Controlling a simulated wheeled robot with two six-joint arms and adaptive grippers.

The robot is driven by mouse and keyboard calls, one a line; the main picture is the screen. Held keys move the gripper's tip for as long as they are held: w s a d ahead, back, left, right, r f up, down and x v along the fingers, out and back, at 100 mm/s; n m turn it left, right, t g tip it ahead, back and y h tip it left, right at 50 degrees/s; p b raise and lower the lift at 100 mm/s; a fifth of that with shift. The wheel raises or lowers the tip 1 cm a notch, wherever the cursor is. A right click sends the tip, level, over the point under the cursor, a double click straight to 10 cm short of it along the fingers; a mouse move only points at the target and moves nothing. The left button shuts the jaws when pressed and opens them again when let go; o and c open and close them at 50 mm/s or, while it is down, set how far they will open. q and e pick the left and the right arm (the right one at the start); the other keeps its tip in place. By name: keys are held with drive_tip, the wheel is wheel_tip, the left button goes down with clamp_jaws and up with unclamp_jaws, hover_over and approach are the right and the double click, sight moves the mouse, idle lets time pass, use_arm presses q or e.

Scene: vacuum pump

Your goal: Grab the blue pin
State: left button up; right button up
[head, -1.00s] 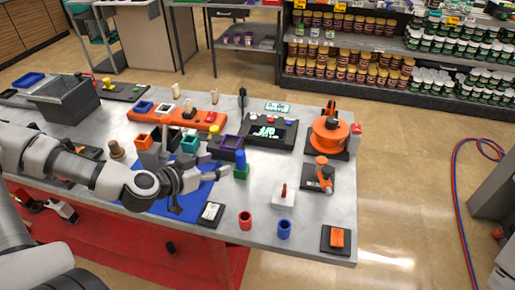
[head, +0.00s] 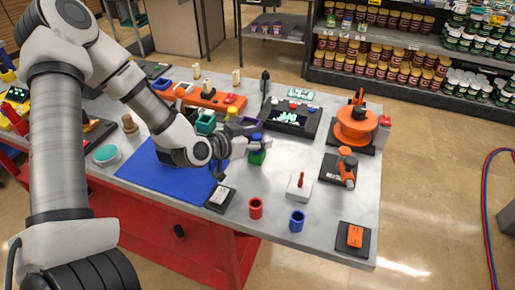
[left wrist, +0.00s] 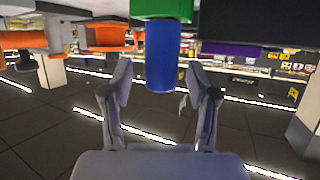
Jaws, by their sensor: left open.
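The blue pin (left wrist: 162,55) is a short blue cylinder standing in a green block (left wrist: 161,9), seen upside down in the left wrist view. My left gripper (left wrist: 158,88) is open, with one finger on each side of the pin. A gap shows between the pin and each finger in the picture. In the head view the left gripper (head: 250,146) is at the green block (head: 257,157) and partly hides the blue pin (head: 257,138). My right gripper is not in view.
A red cup (head: 256,208) and a blue cup (head: 297,221) stand near the front edge. A blue mat (head: 165,180) lies under my left arm. A black panel (head: 291,116) stands behind the pin, an orange device (head: 356,127) to the right. Some bare tabletop lies right of the block.

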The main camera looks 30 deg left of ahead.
use_arm(q)
drive_tip(key=c, duration=1.1)
drive_tip(key=shift+o, duration=0.2)
